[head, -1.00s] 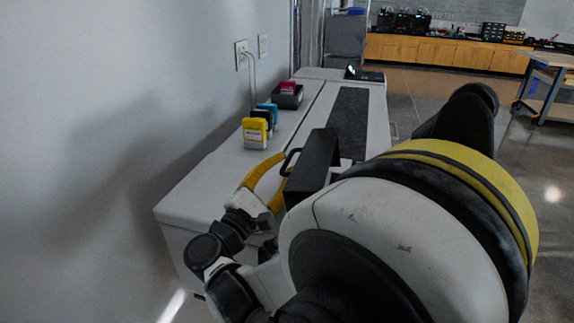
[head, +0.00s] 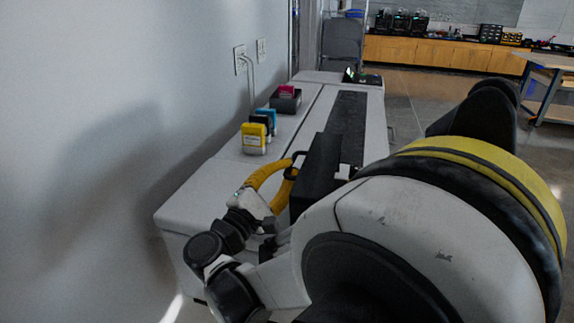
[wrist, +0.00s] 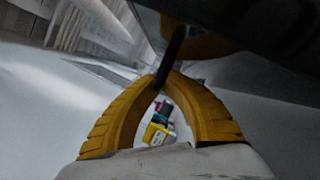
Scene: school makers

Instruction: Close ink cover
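The ink cover (head: 318,170) is a dark upright box-like panel on the near part of the white printer (head: 205,190), with a thin black handle on its left side. My gripper (head: 294,166) has yellow curved fingers that meet at this handle. In the wrist view, the fingertips of my gripper (wrist: 163,82) come together on the dark handle bar (wrist: 173,55). The cover stands open. My arm hides its lower part and right side in the head view.
A yellow cartridge (head: 255,138), a black one, a cyan one (head: 267,115) and a dark holder (head: 286,101) with a magenta one stand along the printer top's left side, near the wall. A small screen (head: 362,76) stands at the far end. Floor is open to the right.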

